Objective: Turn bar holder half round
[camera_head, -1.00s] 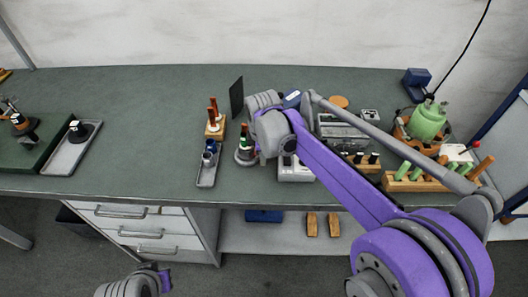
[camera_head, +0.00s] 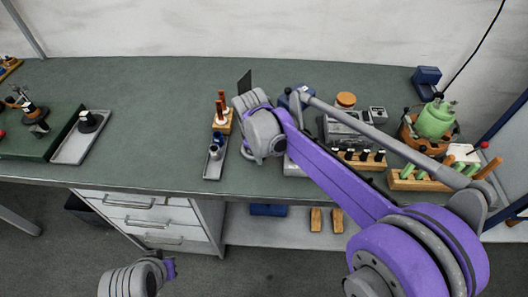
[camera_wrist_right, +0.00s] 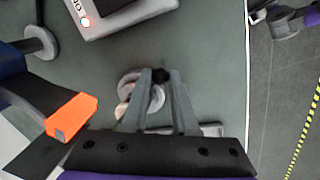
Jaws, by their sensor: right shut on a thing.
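In the right wrist view my right gripper (camera_wrist_right: 160,98) is shut on the dark upright part of a small stand, which I take to be the bar holder (camera_wrist_right: 157,92). Its rounded grey base shows beside and beyond the fingers, with a pale copper-toned patch at its left. Much of it is hidden by the fingers. In the head view my right wrist (camera_head: 264,132) covers the holder and the fingertips. Part of my left arm shows at the bottom left; its fingers are not visible.
A narrow tray (camera_head: 212,171) and a wooden block with copper-coloured posts (camera_head: 222,119) stand just left of my right wrist. A grey device (camera_wrist_right: 105,12) is close by. Wooden racks (camera_head: 408,181) and a green vessel (camera_head: 435,119) stand right. The bench's left middle is clear.

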